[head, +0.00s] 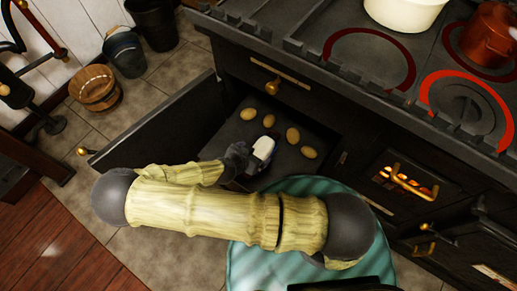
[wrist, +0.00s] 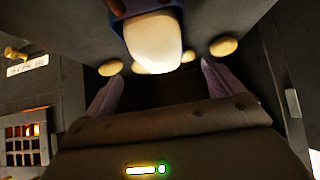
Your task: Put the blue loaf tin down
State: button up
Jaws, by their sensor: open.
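The blue loaf tin (head: 263,148), with a pale, rounded filling, sits on the dark floor of the open lower oven compartment in the head view. In the wrist view the tin (wrist: 118,8) is at the top centre, mostly covered by its whitish filling. My gripper (head: 244,157) is at the left side of the tin in the head view. In the wrist view my gripper (wrist: 160,74) has its two fingers spread apart with a dark gap between them. The tin shows just beyond the fingertips. Whether a finger touches it I cannot tell.
Several round, tan bun-like pieces (head: 293,135) lie around the tin on the dark compartment floor (head: 238,128). The compartment's door (head: 160,125) hangs open at the left. The hot stove top (head: 300,45) is above, and a lit firebox (head: 400,178) is at the right.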

jog(key=v, duration=0.6)
jog(key=shift+p, duration=0.3)
jog(key=shift+s, duration=0.1)
